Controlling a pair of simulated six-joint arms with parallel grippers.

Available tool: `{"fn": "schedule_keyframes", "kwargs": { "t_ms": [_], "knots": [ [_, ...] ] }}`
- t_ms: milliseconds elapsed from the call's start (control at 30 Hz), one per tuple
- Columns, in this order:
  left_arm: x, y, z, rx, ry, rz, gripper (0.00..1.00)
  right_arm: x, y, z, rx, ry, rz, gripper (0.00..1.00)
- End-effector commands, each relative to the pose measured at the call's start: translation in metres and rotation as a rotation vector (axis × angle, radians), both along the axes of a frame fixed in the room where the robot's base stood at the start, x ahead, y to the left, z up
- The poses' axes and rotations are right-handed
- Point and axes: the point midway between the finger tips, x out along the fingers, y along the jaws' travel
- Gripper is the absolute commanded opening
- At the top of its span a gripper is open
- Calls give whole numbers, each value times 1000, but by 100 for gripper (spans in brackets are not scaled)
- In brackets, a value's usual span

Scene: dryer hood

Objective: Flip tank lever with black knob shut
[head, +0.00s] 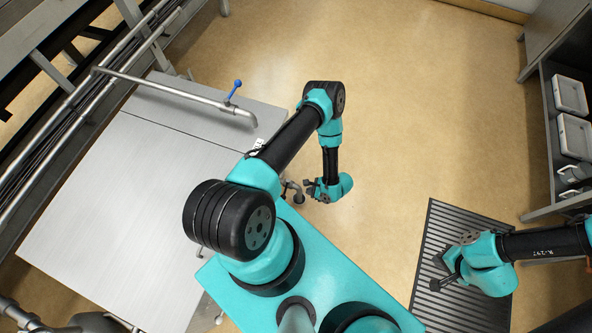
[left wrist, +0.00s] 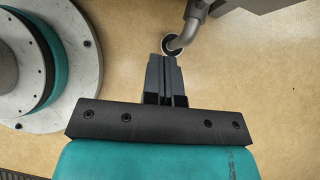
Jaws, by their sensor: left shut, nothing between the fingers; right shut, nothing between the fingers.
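A lever with a blue knob (head: 237,84) stands on the steel pipe over the grey table top. My right gripper (head: 438,273) is shut and empty.
The grey metal table top (head: 130,190) fills the left, with steel rails (head: 85,85) behind it. A dark ribbed mat (head: 440,235) lies under my right gripper. A shelf with pale bins (head: 575,135) stands at the right. The tan floor between is clear.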

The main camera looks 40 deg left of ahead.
Motion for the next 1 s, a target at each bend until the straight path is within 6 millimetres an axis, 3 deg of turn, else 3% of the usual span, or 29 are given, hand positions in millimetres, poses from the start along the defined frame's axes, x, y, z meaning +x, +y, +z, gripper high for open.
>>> {"fn": "schedule_keyframes", "kwargs": {
  "t_ms": [567, 1000],
  "knots": [
    [2, 3, -10, 18, -25, -33, 0, 0, 0, 0, 0, 0, 0, 0],
    [-15, 34, -54, 18, -23, -29, 0, 0, 0, 0, 0, 0, 0, 0]
  ]
}}
